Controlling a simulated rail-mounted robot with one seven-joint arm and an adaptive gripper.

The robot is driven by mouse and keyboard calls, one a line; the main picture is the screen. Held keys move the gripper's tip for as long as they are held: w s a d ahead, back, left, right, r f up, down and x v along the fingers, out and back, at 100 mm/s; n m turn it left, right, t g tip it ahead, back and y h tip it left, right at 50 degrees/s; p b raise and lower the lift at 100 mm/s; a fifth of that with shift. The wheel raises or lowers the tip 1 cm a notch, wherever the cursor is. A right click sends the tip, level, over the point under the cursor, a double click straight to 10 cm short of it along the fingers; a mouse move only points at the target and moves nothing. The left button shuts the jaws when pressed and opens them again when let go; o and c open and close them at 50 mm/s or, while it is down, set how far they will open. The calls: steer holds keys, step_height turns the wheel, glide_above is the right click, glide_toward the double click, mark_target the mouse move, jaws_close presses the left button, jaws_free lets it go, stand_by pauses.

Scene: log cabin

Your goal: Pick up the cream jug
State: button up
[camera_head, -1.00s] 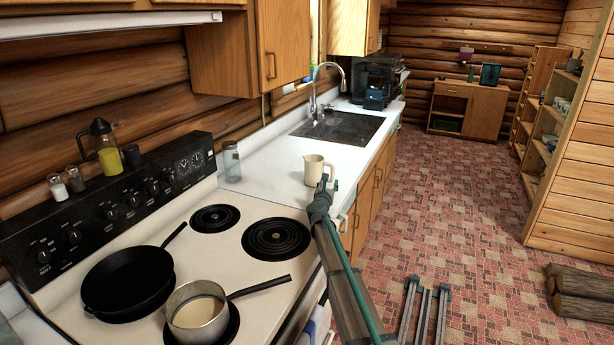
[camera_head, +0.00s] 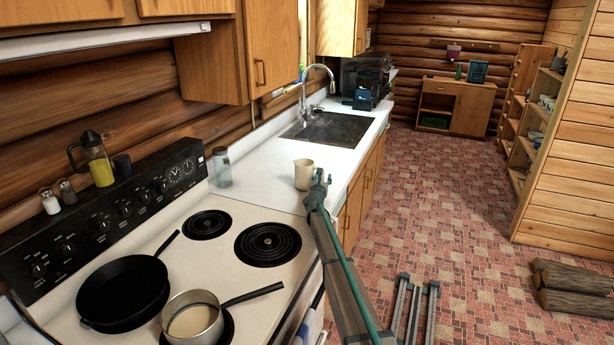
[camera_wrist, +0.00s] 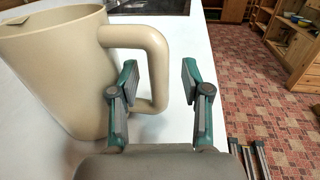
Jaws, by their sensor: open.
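The cream jug (camera_head: 303,174) stands upright on the white counter, just past the stove's right end. In the wrist view the jug (camera_wrist: 52,72) fills the left side, and its handle (camera_wrist: 157,65) points right. My gripper (camera_wrist: 158,82) is open, with green and grey fingers. The left finger overlaps the handle opening in the picture. The right finger is to the right of the handle, so the handle's outer bar shows between the fingers. I cannot tell how deep the fingers reach around it. In the head view my gripper (camera_head: 318,178) is at the jug's right side and partly hides the handle.
A glass jar (camera_head: 222,167) stands on the counter to the left of the jug. The stove (camera_head: 190,258) holds a black skillet (camera_head: 122,290) and a saucepan (camera_head: 192,318). The sink (camera_head: 330,129) lies behind the jug. Counter between jug and sink is clear.

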jaws_close()
steer(key=shift+r, duration=0.3)
stand_by(0.5)
steer(key=shift+r, duration=1.05)
steer(key=shift+s+r, duration=0.2)
steer(key=shift+r, duration=0.15)
steer(key=s+a+r+b, duration=0.2)
steer(key=s+r+b, duration=0.1)
steer(key=s+r, duration=0.6)
steer(key=shift+s+a+r, duration=0.15)
steer(key=shift+s+r, duration=0.15)
steer(key=shift+s, duration=1.9)
